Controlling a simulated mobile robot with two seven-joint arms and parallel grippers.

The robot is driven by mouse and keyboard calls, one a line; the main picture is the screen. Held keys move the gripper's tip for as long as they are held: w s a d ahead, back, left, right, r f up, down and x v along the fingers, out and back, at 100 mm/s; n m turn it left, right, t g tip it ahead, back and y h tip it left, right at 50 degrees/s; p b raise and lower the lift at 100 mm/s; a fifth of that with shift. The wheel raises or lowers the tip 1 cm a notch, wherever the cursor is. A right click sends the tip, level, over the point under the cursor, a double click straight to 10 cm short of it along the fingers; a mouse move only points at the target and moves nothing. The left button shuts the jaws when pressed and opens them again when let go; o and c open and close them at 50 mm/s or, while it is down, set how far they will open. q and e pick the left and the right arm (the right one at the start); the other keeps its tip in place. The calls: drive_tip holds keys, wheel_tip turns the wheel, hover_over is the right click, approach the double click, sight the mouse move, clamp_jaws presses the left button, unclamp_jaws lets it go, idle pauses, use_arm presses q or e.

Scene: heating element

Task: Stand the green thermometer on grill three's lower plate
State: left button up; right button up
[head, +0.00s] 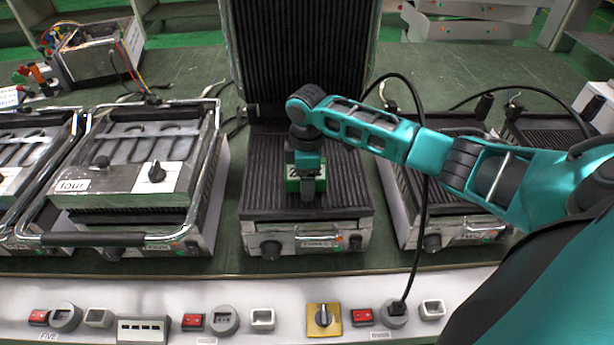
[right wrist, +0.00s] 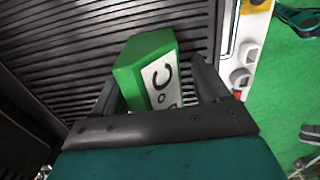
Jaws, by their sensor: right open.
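The green thermometer (head: 293,184) stands on the ribbed lower plate (head: 345,190) of the middle grill, whose lid (head: 300,50) is raised. The front label of this grill is too small to read surely. My right gripper (head: 307,185) reaches down over the thermometer and partly hides it. In the right wrist view, the thermometer (right wrist: 145,60) stands between the two fingers of my open right gripper (right wrist: 155,85), its white display face towards the right finger. Whether its whole base rests on the plate is hidden. My left gripper is not in view.
A closed grill labelled four (head: 130,175) stands left, and open grills (head: 450,190) stand right under my right arm. A black cable hangs in front of the right-hand grill. A panel (head: 220,290) with switches and a yellow knob plate (head: 323,320) runs along the front.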

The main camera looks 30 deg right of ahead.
wheel_tip(320, 180, up, 12)
drive_tip(key=shift+r, duration=0.2)
idle(0.4)
